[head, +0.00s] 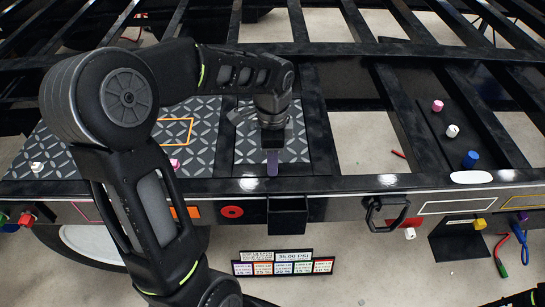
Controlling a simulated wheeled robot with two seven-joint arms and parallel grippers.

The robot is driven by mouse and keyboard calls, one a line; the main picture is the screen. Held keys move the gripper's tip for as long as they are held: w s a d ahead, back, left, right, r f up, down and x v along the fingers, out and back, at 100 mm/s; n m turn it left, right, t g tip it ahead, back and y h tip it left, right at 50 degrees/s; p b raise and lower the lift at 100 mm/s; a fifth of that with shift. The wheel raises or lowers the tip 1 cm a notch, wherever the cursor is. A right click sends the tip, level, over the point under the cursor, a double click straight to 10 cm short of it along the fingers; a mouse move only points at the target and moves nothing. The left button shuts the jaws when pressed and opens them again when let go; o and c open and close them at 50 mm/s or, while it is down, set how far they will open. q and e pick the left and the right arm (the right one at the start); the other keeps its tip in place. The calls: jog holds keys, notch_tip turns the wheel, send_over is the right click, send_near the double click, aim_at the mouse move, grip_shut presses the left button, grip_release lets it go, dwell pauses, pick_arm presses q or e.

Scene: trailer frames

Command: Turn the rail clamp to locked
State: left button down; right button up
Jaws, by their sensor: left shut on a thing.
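My left gripper (272,142) points down over the diamond-plate deck panel near the front rail (350,184). It is shut on a purple upright piece (272,163), whose lower end meets the rail's top edge area. This piece may be the rail clamp's handle; the gripper hides its upper part. A black block (287,216) hangs on the rail's front face just below it. I cannot make out a locked or unlocked mark. My right gripper is not in view; only a bit of my right arm shows at the lower right corner.
A black D-shaped handle (388,212) sits on the rail to the right. Pink (437,105), white (452,130) and blue (470,159) pegs stand on the right-hand beam. A label board (283,262) stands below the rail. Open gaps lie between the frame beams.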

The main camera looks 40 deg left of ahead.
pick_arm(q)
jog(key=c, duration=0.9)
grip_release()
jog(key=shift+r, duration=0.1)
notch_tip(320, 180, up, 8)
jog(key=shift+f, duration=0.15)
